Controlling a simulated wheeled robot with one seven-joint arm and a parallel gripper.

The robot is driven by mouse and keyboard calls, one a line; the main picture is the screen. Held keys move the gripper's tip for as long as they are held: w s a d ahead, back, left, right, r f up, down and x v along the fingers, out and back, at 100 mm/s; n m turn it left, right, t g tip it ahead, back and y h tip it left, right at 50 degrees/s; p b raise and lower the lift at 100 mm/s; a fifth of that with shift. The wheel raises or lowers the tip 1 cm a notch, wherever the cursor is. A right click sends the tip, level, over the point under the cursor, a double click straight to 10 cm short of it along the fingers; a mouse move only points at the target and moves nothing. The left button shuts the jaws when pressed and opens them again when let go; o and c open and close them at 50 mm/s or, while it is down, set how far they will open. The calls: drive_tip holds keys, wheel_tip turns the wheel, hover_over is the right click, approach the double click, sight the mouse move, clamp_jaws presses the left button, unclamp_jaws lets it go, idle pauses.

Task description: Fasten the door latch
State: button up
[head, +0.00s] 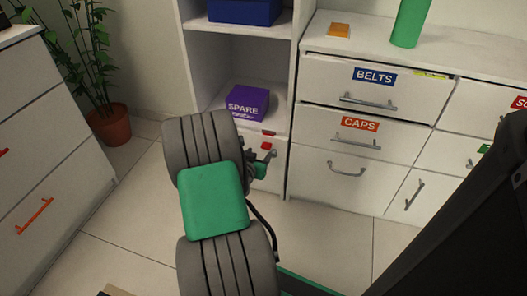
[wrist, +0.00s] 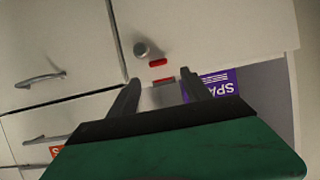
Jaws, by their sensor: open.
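The white cabinet door (wrist: 200,28) is below the open shelf and looks closed. In the wrist view, a round grey knob (wrist: 141,48) sits on it near one edge. A red piece (wrist: 158,62) is beside the knob, and a second red piece (wrist: 163,80) lies on the shelf edge, with a small gap between them. I cannot tell which part is the moving latch. In the head view, a red piece (head: 266,146) shows by my gripper (head: 262,158). In the wrist view, my gripper (wrist: 162,77) is open, its fingers on either side of the shelf-edge red piece. Contact is unclear.
A purple SPARE box (head: 248,103) stands on the shelf just above the door. Drawers labelled BELTS (head: 375,77) and CAPS (head: 360,125), with protruding handles, are to the right. A potted plant (head: 110,124) stands left. The floor (head: 125,220) left of my arm is clear.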

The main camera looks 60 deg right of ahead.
sight(266, 147)
drive_tip(key=b+x, duration=0.2)
drive_tip(key=x, duration=0.5)
drive_tip(key=shift+s+f+b, duration=0.1)
drive_tip(key=shift+s+b, duration=0.1)
drive_tip(key=shift+b, duration=0.2)
drive_tip(key=shift+w+d, duration=0.15)
drive_tip(key=shift+d, duration=0.25)
clamp_jaws()
